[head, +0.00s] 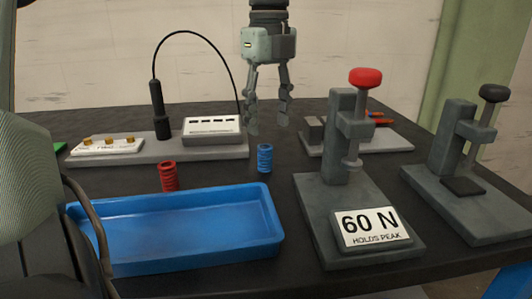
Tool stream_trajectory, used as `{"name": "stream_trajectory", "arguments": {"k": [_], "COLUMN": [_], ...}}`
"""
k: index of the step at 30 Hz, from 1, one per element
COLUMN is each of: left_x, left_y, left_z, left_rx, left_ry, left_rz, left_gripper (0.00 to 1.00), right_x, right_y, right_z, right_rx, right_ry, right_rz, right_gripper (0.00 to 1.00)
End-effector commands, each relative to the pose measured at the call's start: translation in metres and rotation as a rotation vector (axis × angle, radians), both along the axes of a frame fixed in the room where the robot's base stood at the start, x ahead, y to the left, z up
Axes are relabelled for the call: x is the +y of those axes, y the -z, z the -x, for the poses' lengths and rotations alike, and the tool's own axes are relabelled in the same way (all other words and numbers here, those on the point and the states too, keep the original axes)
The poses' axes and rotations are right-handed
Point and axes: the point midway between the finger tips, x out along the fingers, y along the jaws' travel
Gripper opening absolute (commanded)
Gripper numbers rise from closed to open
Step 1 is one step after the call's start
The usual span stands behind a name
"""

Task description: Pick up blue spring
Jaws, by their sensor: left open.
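The blue spring (265,158) stands upright on the dark table, between the blue tray and the press with the red knob. My left gripper (268,128) hangs from the top of the head view, pointing down. Its fingers are apart and nothing is between them. In the picture the fingertips appear just above the spring, with a gap between; how far they are from it in depth is hard to tell. My right gripper is not in the view.
A red spring (169,176) stands behind the empty blue tray (190,266). A grey press with a red knob (365,78) and a "60 N" sign (371,228) stands right. Another press (470,200) is at far right. A grey board (160,149) holds a black probe (159,110).

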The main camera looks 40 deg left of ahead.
Motion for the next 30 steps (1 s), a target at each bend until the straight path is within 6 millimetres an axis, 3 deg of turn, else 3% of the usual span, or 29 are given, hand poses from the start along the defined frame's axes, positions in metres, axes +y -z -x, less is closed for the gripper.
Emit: {"name": "stream_trajectory", "arguments": {"k": [8, 13, 23, 30], "left_x": [0.002, 0.003, 0.004, 0.004], "left_y": [0.035, 0.060, 0.068, 0.067], "left_z": [0.004, 0.006, 0.005, 0.005], "left_rx": [0.004, 0.003, -0.001, -0.001], "left_ry": [0.001, 0.000, -0.002, -0.001], "left_rz": [0.005, 0.003, 0.000, 0.001], "left_gripper": [0.50, 0.50, 0.50, 0.22], "right_x": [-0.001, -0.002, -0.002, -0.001], "right_y": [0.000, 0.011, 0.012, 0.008], "right_z": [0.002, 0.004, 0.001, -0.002], "right_rx": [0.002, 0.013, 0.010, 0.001], "right_ry": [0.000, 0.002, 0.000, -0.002], "right_rz": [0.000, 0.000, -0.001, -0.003], "right_gripper": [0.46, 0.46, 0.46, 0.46]}}
